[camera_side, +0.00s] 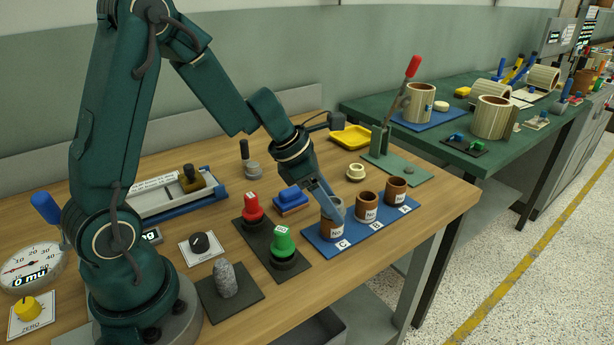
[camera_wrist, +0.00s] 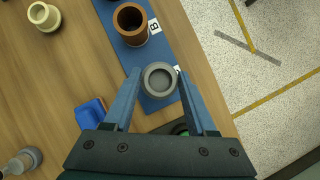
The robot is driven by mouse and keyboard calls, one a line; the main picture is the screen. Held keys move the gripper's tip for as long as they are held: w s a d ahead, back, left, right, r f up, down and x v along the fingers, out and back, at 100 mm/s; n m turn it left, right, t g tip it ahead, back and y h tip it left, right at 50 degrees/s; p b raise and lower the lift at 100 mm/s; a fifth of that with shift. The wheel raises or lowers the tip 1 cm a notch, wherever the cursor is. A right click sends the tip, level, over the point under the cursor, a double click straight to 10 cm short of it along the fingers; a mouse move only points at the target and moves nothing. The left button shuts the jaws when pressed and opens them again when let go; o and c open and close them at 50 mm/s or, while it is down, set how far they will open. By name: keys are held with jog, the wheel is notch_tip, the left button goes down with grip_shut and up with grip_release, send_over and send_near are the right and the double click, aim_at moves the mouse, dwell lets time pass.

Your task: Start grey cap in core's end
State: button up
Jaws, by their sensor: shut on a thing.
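A grey round cap (camera_wrist: 160,79) sits between the finger ends of my gripper (camera_wrist: 159,76) in the wrist view, seen from above. My gripper (camera_side: 330,201) is shut on it at the top of the brown core (camera_side: 332,231) by label C, on the blue mat (camera_side: 317,247). The cap lies over the core's upper end and hides its opening. The frames do not show clearly whether it is inside the end or only on it. The core stands upright.
Two open brown cores stand on the same mat, the middle one (camera_side: 367,206) by B and another (camera_side: 395,191) by A. A green knob (camera_side: 283,240) and a red knob (camera_side: 253,208) stand left of the mat.

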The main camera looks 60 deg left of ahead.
jog(key=o, duration=1.4)
jog(key=shift+o, duration=0.2)
